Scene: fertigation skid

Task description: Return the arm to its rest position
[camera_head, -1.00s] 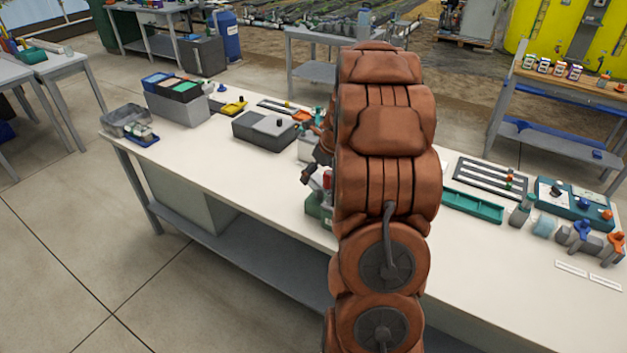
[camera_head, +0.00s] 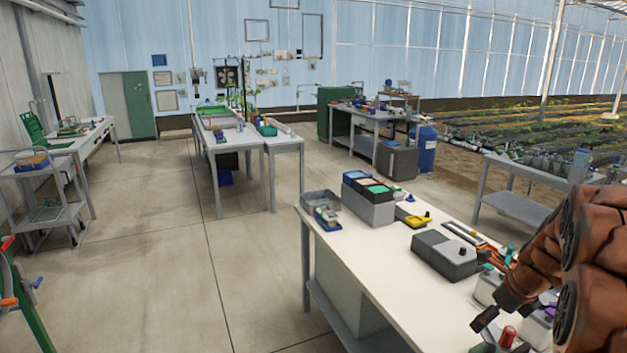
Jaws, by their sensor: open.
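My arm (camera_head: 590,270), with rust-brown covers, reaches in from the right edge over the white-topped workbench (camera_head: 385,275). My gripper (camera_head: 487,318) shows at the lower right as a dark fingertip beside the arm's brown end, low over the bench's near right part. It is open, with nothing seen held. A red-capped item (camera_head: 507,337) stands close to it. The rest of the gripper and the arm's upper links are partly hidden or out of frame.
Other tables (camera_head: 235,140) stand behind. The concrete floor (camera_head: 160,250) to the left is open.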

